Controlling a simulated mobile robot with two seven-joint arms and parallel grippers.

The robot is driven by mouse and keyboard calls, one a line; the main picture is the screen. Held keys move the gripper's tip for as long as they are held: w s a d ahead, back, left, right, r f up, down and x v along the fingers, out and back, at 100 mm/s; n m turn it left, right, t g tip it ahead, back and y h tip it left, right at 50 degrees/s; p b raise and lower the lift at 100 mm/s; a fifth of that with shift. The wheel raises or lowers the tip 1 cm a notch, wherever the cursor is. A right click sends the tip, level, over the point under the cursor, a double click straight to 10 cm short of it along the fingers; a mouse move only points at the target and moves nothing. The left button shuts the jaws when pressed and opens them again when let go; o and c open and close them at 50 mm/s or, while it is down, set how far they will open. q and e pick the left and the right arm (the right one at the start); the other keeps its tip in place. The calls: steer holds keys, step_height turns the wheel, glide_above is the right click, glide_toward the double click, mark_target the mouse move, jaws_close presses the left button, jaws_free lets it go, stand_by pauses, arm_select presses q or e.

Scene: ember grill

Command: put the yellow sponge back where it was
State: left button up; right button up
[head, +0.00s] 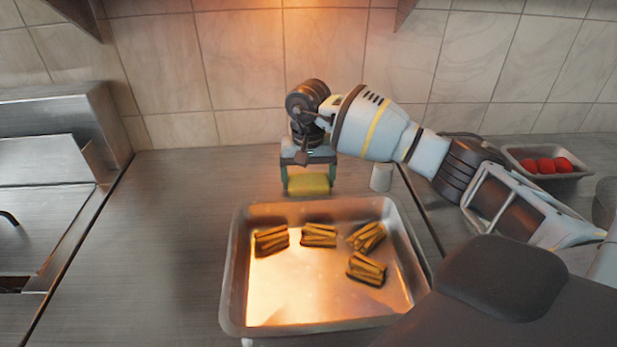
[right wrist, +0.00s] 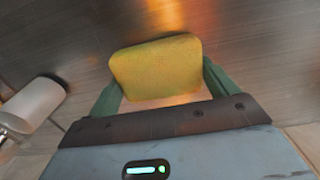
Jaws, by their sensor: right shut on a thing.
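The yellow sponge (head: 308,184) is between the green fingers of my right gripper (head: 308,181), just behind the back edge of the metal tray in the head view. The right gripper is shut on it and points down. In the right wrist view the sponge (right wrist: 157,66) sits between the two fingertips (right wrist: 158,80), over the steel counter. I cannot tell whether the sponge touches the counter. My left gripper is not in view.
A metal tray (head: 238,270) with several bundles of fries-like sticks stands in front. A tray of red items (head: 545,165) is at the far right. The counter (head: 180,220) left of the tray is clear.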

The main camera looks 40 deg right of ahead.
mark_target(308, 178)
steer(key=shift+f, duration=0.1)
steer(key=shift+f, duration=0.1)
steer(key=o, duration=0.8)
step_height(308, 178, up, 12)
steer(key=shift+r, duration=0.25)
steer(key=shift+f, duration=0.1)
